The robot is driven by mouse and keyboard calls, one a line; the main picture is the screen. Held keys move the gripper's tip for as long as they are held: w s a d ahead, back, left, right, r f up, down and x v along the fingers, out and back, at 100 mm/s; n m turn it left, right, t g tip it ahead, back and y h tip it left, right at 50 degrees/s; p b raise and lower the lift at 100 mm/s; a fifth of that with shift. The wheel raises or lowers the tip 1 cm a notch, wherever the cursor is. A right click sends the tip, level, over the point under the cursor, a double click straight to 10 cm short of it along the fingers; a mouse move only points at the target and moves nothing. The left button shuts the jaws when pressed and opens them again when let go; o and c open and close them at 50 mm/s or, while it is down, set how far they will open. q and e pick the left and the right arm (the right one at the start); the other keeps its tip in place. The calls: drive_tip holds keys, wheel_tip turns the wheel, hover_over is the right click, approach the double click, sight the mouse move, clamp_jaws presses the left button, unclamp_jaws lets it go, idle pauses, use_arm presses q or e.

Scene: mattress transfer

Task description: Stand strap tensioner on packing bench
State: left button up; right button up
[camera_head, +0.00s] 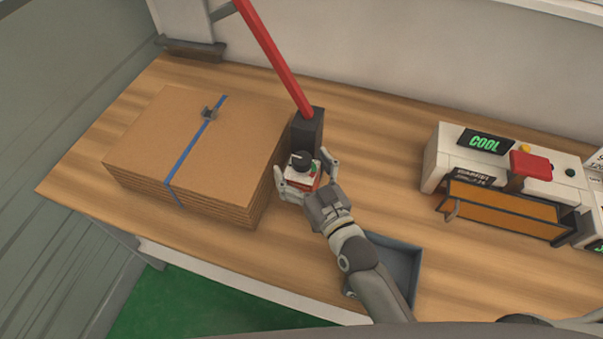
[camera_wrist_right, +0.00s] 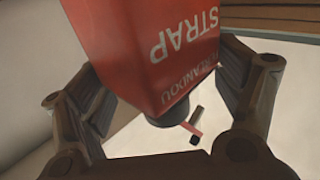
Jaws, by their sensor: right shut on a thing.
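The strap tensioner (camera_wrist_right: 170,45) is a red block lettered "STRAP", with the letters upside down in the right wrist view and a black round part at its lower end. My left gripper is not in view.
A stack of cardboard sheets (camera_head: 150,135) with a blue strap lies just left. A dark block (camera_head: 309,128) with a long red bar (camera_head: 272,55) stands close behind the gripper. A grey tray (camera_head: 412,268) sits under my forearm. A white machine (camera_head: 438,158) stands right.

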wheel_tip(320, 180, down, 3)
drive_tip(key=shift+r, duration=0.2)
drive_tip(key=shift+f, duration=0.1)
drive_tip(key=shift+f, duration=0.15)
drive_tip(key=o, duration=1.9)
drive_tip(key=shift+s+f, duration=0.1)
drive_tip(key=b+v, duration=0.1)
drive_tip(key=v, duration=0.6)
drive_tip(key=shift+s+b, duration=0.2)
drive_tip(key=shift+b, duration=0.1)
